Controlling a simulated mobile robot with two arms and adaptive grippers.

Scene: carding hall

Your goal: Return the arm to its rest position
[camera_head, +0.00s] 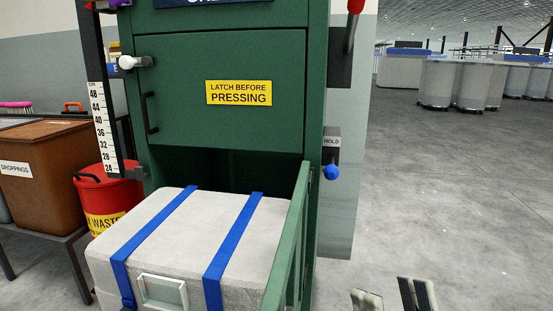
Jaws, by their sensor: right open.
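My right gripper (392,298) shows at the bottom edge, right of centre, with only its fingertips in the picture. The fingers are apart with nothing between them, over the grey floor. It is clear of the green press (225,130) and to the right of its low, swung-out green door (288,245). The rest of my right arm is out of the picture. My left gripper is not in view.
A pale bale (190,235) with two blue straps sits in front of the press. A blue-knobbed hold lever (331,171) is on the press's right side. A red waste bin (104,195) and brown droppings box (45,165) stand left. Floor at right is open; grey bins (437,82) stand far back.

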